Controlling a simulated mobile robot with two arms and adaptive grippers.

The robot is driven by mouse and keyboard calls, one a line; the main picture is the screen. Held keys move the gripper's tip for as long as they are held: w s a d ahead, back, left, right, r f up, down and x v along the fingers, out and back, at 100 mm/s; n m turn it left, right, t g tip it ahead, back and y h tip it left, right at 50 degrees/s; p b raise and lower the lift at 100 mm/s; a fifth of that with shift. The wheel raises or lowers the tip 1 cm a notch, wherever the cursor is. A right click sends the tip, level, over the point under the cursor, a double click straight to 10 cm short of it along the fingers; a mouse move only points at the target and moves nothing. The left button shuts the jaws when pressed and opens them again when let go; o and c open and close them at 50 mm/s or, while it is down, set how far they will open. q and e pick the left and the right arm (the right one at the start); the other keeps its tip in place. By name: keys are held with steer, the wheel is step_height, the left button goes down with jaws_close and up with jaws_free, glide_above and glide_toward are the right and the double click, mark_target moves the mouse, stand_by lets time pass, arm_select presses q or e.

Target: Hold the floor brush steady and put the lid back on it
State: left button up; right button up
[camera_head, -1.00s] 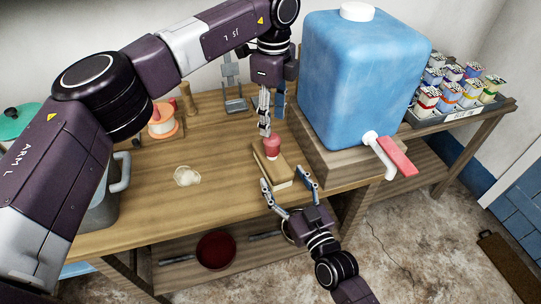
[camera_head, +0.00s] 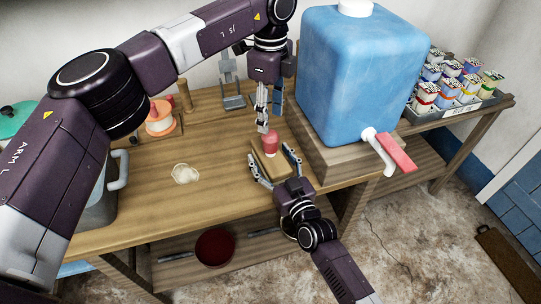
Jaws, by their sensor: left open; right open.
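The floor brush (camera_head: 270,170) is a tan wooden block lying on the table near its front edge, partly hidden by my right gripper. A small red piece (camera_head: 270,144), which may be the lid, is at the brush's far end; I cannot tell whether it rests on the brush. My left gripper (camera_head: 269,122) is open and points down just above the red piece. I cannot tell whether a finger touches it. My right gripper (camera_head: 270,154) is open, reaching in from the front, with one finger on each side of the brush.
A blue water tank (camera_head: 362,75) with a red-handled tap stands on a wooden block right of the brush. A pale puddle-like patch (camera_head: 185,174) lies on the table left. A spool (camera_head: 160,118) and grey stand (camera_head: 232,90) are behind. Cartons (camera_head: 460,85) stand far right.

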mark_target(270, 134)
steer(key=shift+c, duration=0.4)
jaws_close()
arm_select(q)
steer(key=shift+n, duration=2.3)
steer(key=shift+f, duration=4)
